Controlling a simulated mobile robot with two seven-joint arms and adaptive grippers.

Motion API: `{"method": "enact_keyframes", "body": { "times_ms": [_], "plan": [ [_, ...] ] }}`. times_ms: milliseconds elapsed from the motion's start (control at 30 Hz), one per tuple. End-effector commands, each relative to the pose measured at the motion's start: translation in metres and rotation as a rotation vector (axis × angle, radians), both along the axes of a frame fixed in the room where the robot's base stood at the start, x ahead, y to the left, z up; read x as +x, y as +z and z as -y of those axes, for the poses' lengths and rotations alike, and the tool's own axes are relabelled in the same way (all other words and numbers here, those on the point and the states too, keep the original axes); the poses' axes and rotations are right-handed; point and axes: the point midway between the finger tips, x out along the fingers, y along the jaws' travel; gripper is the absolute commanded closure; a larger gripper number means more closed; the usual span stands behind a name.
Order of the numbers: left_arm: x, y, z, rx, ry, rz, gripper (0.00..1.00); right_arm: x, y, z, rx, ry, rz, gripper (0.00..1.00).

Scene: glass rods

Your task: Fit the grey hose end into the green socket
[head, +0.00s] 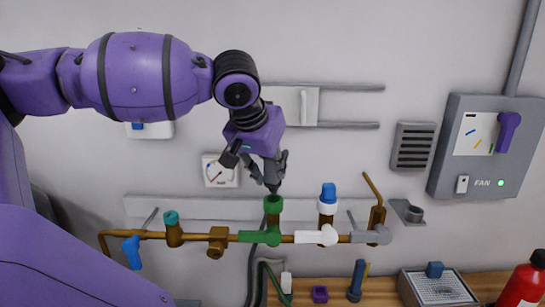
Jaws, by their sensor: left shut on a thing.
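The green socket (273,204) stands upright on a green fitting in the copper pipe line, its mouth facing up. My left gripper (271,182) points down right above it, shut on a small dark grey piece that I take for the grey hose end. The fingers hide most of that piece. Its lower tip is at the socket's mouth; I cannot tell whether it is inside or just above. A dark hose (251,272) hangs behind the pipe below the green fitting. My right gripper is not in view.
A teal-capped stub (172,227) and blue handle (132,252) are left on the pipe; a white fitting with a blue cap (328,200) stands close right. A pressure gauge (219,172) is behind the gripper. The wooden bench (380,291) holds small parts and a red extinguisher (522,283).

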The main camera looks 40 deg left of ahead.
Motion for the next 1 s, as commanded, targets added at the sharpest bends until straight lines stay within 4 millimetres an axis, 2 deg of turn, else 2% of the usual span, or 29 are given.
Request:
{"method": "enact_keyframes", "body": {
  "times_ms": [100, 333, 500, 1000],
  "plan": [
    [0.001, -0.013, -0.001, 0.002, 0.0, -0.001, 1.0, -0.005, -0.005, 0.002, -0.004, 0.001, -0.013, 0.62],
    [0.0, -0.027, -0.001, 0.002, 0.001, 0.0, 1.0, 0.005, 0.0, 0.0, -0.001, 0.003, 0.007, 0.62],
    [0.0, -0.029, -0.001, 0.001, 0.001, 0.002, 1.0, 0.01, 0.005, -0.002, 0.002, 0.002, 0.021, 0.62],
    [0.0, -0.029, 0.0, 0.0, 0.001, 0.003, 1.0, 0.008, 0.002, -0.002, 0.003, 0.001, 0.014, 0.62]
  ]
}}
